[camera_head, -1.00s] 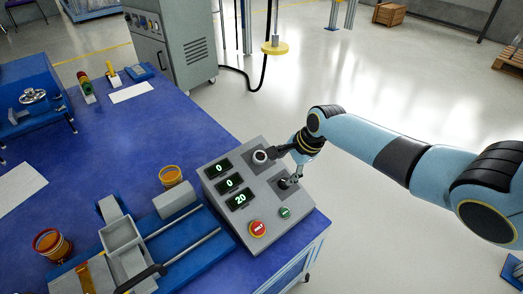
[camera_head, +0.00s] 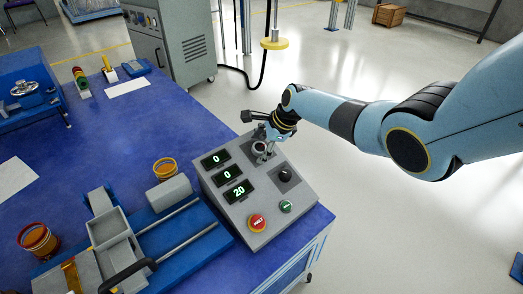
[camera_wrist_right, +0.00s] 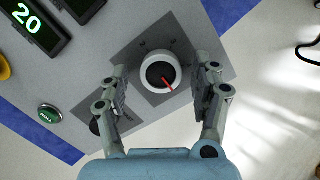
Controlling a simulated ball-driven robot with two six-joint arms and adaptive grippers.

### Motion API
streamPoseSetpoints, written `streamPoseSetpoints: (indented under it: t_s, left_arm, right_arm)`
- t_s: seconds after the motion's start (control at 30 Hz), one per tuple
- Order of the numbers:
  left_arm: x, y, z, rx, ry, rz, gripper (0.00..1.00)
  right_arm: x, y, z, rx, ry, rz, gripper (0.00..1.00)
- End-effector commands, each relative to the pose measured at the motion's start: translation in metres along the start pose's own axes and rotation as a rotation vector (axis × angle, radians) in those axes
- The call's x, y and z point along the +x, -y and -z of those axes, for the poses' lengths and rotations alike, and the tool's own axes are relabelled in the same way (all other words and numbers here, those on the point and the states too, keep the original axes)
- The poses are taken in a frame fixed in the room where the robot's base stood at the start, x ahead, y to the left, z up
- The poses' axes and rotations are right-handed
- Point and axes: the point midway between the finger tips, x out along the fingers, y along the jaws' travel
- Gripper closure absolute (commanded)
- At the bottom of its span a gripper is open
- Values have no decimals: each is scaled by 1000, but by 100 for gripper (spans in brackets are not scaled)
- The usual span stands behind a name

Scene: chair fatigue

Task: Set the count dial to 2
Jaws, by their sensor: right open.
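A grey control box (camera_head: 262,190) stands on the blue bench with two dials. The upper dial (camera_head: 259,148) has a white ring and black centre; it also shows in the right wrist view (camera_wrist_right: 152,64) with a red pointer toward the lower right. The lower dial (camera_head: 285,175) is black, partly hidden by a finger in the wrist view. The labels are too small to read, so I cannot tell which is the count dial. My right gripper (camera_wrist_right: 163,95) is open, its fingers on either side of the white-ringed dial, apart from it. My left gripper is out of view.
Three displays on the box read 0 (camera_head: 216,159), 0 (camera_head: 227,175) and 20 (camera_head: 238,191). A red button (camera_head: 257,222) and a green button (camera_head: 286,206) sit below. A blue fixture (camera_head: 180,240) with rails lies left of the box.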

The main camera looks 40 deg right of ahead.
Motion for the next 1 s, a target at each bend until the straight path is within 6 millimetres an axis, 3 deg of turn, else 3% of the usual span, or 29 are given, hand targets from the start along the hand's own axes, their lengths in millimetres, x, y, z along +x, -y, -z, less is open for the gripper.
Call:
streamPoseSetpoints:
  t_s: [0.27, 0.67, 1.0]
  left_arm:
    - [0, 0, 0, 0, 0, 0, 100]
    - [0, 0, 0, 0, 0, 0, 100]
    - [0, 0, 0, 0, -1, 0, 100]
  right_arm:
    - [0, 1, 0, -1, 0, 1, 38]
    - [0, 1, 0, -1, 0, 1, 90]
    - [0, 1, 0, -50, 0, -8, 91]
